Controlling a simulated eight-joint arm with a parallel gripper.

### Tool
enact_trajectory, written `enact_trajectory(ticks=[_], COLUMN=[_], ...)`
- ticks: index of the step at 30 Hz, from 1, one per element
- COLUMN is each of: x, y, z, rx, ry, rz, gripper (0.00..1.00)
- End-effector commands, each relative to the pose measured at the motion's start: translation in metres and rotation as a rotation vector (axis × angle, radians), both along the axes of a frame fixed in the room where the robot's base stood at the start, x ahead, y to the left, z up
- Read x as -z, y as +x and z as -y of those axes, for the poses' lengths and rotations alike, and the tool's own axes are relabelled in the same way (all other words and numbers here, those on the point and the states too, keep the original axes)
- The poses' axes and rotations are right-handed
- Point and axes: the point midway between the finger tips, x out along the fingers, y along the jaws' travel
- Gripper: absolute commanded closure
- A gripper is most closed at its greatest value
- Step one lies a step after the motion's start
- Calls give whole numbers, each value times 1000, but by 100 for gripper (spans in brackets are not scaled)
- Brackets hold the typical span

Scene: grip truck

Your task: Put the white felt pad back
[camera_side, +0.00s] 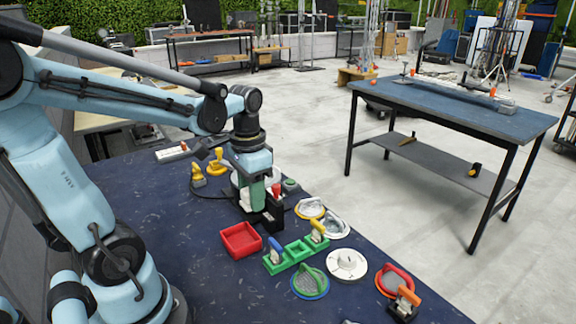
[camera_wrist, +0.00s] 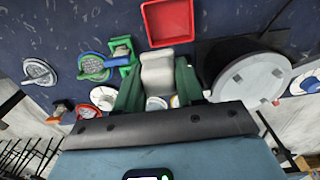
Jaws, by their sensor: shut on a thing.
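My gripper (camera_side: 258,193) points down over the dark blue table, just behind the red tray. Its green fingers (camera_wrist: 158,90) are shut on a pale, block-like piece (camera_wrist: 157,72), which I take for the white felt pad. In the side view the fingers and a black piece at their tips mostly hide it. I cannot tell whether it touches anything below.
A red tray (camera_side: 240,240) and a green tray (camera_side: 289,262) stand in front. A blue disc with green handle (camera_side: 310,282), a white disc (camera_side: 346,264) and a red-rimmed disc (camera_side: 393,279) lie right. A large white disc (camera_wrist: 252,80) stands close by. Yellow-handled pieces (camera_side: 216,162) stand behind.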

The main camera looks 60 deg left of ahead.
Motion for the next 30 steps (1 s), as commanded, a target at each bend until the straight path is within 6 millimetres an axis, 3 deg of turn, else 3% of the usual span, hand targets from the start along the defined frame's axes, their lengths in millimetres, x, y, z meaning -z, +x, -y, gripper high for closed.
enact_trajectory(ticks=[5, 15, 21, 30], x=[11, 51, 68, 84], y=[-7, -17, -21, -22], z=[-7, -74, -102, -111], rx=[-5, -7, -4, 1], ry=[0, 0, 0, 0], rz=[0, 0, 0, 0], gripper=[90, 90, 90, 90])
